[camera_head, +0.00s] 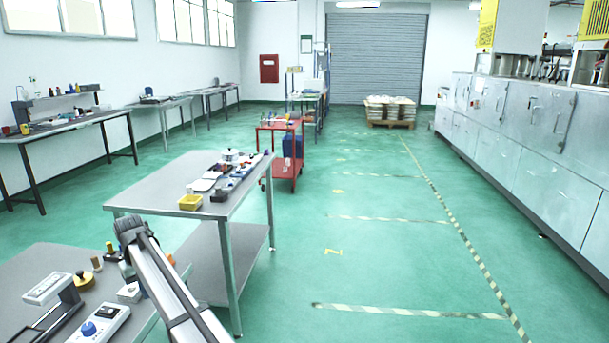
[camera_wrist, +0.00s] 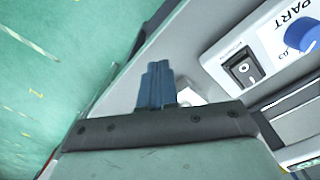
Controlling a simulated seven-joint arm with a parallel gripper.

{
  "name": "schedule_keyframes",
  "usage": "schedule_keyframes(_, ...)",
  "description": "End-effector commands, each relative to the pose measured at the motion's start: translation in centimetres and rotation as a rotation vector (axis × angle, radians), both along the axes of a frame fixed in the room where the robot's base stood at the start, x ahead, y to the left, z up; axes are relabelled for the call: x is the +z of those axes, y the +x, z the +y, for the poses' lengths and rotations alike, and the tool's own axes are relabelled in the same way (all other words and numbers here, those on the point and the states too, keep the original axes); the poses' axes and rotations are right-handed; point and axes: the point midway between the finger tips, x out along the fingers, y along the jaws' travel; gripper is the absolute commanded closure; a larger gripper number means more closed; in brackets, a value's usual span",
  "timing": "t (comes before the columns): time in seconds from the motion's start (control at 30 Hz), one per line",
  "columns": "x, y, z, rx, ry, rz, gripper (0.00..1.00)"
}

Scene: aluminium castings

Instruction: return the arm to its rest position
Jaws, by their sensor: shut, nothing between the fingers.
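My gripper shows in the wrist view (camera_wrist: 155,88), its blue fingers together with nothing between them. It is over the edge of the near grey table (camera_head: 40,262). In the head view my arm reaches up from the bottom edge toward that table's right side and hides most of the gripper. A white control box with a blue knob (camera_head: 98,326) stands on the near table, to the left of my arm. The same box, with a black switch (camera_wrist: 243,67), is to the right of the fingers in the wrist view.
A yellow round part (camera_head: 83,281) and small parts lie on the near table. A red cart (camera_head: 281,150) is farther back. The green floor (camera_head: 375,255) on the right is clear.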

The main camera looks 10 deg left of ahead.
Motion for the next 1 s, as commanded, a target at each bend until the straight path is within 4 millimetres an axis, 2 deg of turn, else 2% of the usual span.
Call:
schedule_keyframes(0.03,-1.6,1.0,-3.3,-0.033,-0.002,0.001,1.0)
schedule_keyframes(0.2,-6.3,4.6,-12.0,-0.132,-0.002,0.001,1.0)
schedule_keyframes(0.37,-10.4,6.8,-20.7,-0.229,-0.001,0.001,1.0)
schedule_keyframes(0.5,-13.9,7.7,-28.5,-0.316,-0.001,0.001,1.0)
schedule_keyframes(0.63,-16.8,7.7,-35.7,-0.399,-0.001,0.001,1.0)
schedule_keyframes(0.77,-19.4,6.9,-42.6,-0.481,0.001,-0.001,1.0)
schedule_keyframes(1.0,-23.4,3.6,-54.5,-0.634,0.002,-0.001,1.0)
